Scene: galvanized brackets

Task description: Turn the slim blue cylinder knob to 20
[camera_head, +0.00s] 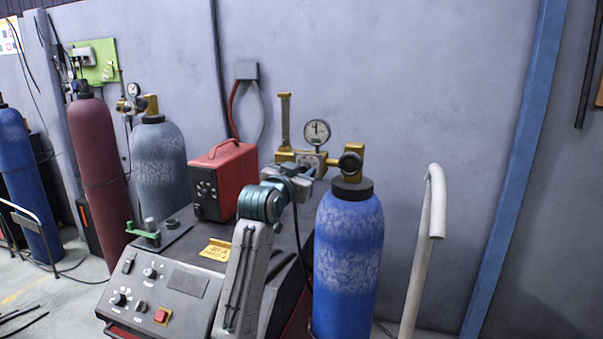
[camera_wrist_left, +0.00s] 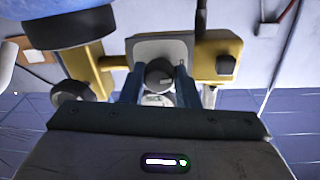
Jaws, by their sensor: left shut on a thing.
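The slim blue cylinder (camera_head: 348,255) stands upright right of centre in the head view, with a dark collar and a brass regulator (camera_head: 352,180) on top. A round gauge (camera_head: 317,132) rises from the regulator, its numbers too small to read. My left gripper (camera_head: 312,172) is at the regulator, left of the cylinder's top. In the left wrist view, a dark round knob (camera_wrist_left: 159,75) on a grey plate sits between the two blue fingers of my left gripper (camera_wrist_left: 159,85), which is shut on it. The knob's scale cannot be read. My right gripper is out of view.
A grey control cart (camera_head: 190,285) carries a red box (camera_head: 223,178) to the left. A wider grey-blue cylinder (camera_head: 158,165), a dark red cylinder (camera_head: 98,165) and another blue cylinder (camera_head: 30,185) stand farther left. A pale bent handle (camera_head: 425,240) rises right of the slim cylinder.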

